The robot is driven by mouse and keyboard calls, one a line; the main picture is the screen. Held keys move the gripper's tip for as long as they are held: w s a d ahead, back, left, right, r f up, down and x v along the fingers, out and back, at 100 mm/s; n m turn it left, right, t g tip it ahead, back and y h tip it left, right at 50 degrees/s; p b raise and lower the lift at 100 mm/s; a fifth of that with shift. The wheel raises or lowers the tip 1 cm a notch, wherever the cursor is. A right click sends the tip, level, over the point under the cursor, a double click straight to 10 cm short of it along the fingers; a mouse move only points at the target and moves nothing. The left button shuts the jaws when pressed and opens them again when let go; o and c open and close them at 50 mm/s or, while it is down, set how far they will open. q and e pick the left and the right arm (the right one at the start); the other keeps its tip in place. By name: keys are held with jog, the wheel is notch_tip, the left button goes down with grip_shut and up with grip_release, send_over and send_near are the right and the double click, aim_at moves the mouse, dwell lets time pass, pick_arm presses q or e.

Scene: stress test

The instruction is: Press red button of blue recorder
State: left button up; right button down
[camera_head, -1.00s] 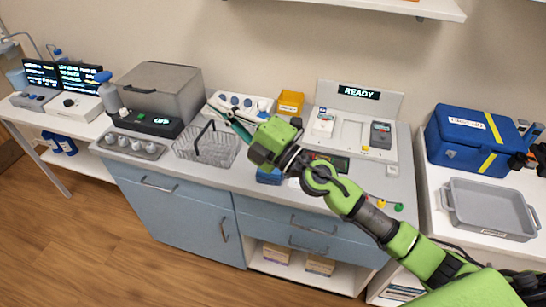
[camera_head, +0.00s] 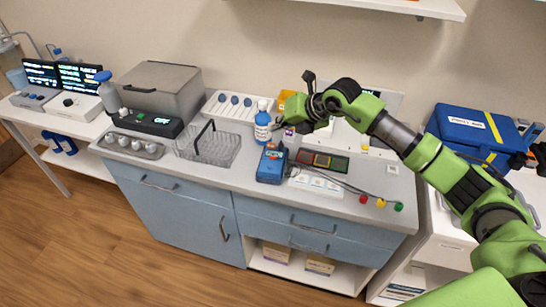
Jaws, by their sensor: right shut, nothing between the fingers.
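The blue recorder (camera_head: 269,167) is a small blue box with a dark top part, on the white counter near the middle of the head view. Its red button is too small to make out for certain. My right gripper (camera_head: 279,127) is shut and empty, above and behind the recorder and apart from it, close to a white and blue bottle (camera_head: 262,128). Its fingertips are small and partly lost against my wrist. My left gripper is not in view.
Thin cables run right to red (camera_head: 363,199), yellow (camera_head: 381,203) and green (camera_head: 399,207) ends near the counter's front edge. A wire basket (camera_head: 208,149) stands left. A dark panel (camera_head: 322,161) and white card (camera_head: 316,184) lie right of the recorder.

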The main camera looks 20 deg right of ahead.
aim_at(275, 158)
jog(key=shift+f+b, duration=2.75)
jog(key=shift+f, duration=1.7)
jog(key=shift+f, duration=0.1)
jog(key=shift+f+b, duration=0.3)
jog(key=shift+b, duration=0.05)
jog(key=shift+f+b, duration=0.4)
jog(key=shift+f, duration=0.1)
jog(key=shift+r, duration=0.15)
jog(key=shift+r+p, duration=0.55)
jog(key=shift+r, duration=0.2)
